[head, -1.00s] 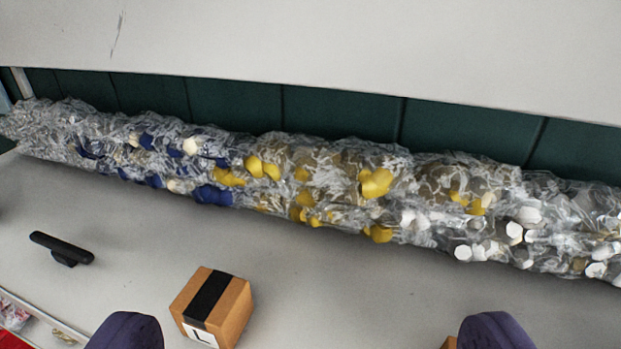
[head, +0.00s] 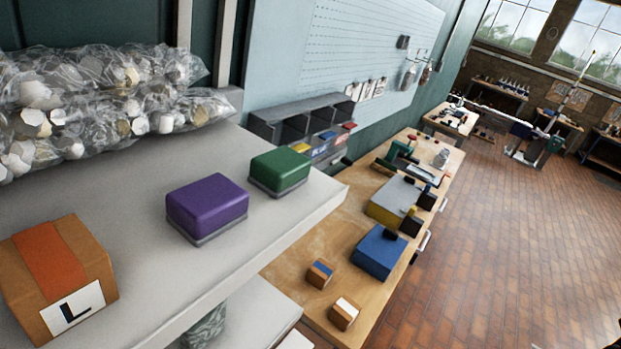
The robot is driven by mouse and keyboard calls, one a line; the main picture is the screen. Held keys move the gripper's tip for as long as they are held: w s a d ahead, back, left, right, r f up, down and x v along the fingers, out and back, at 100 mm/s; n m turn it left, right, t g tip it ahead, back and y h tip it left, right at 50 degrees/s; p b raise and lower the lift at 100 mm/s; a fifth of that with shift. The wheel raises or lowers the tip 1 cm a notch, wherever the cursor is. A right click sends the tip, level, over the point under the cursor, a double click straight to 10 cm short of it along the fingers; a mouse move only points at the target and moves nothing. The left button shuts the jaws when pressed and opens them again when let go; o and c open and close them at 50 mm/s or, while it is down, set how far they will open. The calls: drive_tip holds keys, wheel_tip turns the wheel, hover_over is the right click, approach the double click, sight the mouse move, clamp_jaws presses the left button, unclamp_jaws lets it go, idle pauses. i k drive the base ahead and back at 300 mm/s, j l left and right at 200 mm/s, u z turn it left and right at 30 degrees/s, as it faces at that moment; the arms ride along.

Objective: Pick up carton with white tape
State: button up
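A small carton with white tape (head: 345,313) sits on the wooden workbench (head: 310,240), near its front edge, low in the middle of the head view. A similar small carton with blue tape (head: 320,273) stands just behind it to the left. A larger carton with orange tape (head: 62,280) and a white "L" label is on the grey shelf (head: 150,265) at the left. My gripper is not in view.
A purple box (head: 207,208) and a green box (head: 280,170) stand on the shelf near its end, before clear-wrapped bundles (head: 90,105). A blue box (head: 380,250) is on the bench right of the small cartons. Brick floor (head: 480,240) is open at right.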

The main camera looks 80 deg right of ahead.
sight(345, 312)
drive_tip(key=k+j+z, duration=0.15)
drive_tip(key=z, duration=0.35)
drive_tip(key=k+z, duration=0.3)
drive_tip(key=z, duration=1.3)
